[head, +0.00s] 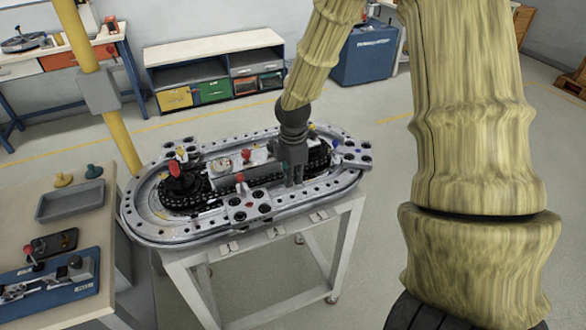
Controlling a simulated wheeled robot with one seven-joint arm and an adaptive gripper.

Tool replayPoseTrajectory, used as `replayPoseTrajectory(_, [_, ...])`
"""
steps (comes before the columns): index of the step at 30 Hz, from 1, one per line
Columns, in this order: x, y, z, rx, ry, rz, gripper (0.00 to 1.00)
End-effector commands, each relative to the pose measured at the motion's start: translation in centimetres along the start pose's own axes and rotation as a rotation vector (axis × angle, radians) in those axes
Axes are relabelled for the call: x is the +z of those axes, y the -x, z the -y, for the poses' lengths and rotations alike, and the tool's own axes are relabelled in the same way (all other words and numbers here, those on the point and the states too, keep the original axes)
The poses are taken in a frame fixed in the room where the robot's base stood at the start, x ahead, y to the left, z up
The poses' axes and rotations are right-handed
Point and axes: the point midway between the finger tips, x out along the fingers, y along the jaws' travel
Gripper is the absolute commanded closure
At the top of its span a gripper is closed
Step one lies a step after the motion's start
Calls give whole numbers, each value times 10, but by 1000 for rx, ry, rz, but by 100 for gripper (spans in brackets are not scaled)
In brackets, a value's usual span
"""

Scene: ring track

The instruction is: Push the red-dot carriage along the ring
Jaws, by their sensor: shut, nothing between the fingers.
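The oval ring track (188,237) is a grey metal loop with dark holes, lying on a light stand. I cannot tell which of these, if any, marks the red-dot carriage. My gripper (294,182) points down over the right half of the ring, its fingers shut and empty. It hides part of the track's middle. Whether its tips touch anything is too small to tell.
A side table with a grey tray (70,201) and a blue fixture board (60,280) stands at the left. A yellow post (122,140) rises just left of the ring. A shelf unit (215,48) and a blue cabinet (366,55) stand behind, with free floor between.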

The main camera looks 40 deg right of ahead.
Motion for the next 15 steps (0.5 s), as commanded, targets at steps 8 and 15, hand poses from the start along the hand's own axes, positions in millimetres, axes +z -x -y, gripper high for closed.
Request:
replayPoseTrajectory(8, [2,-27,1,-1,-2,1,100])
replayPoseTrajectory(15, [-2,-46,0,0,-1,2,100])
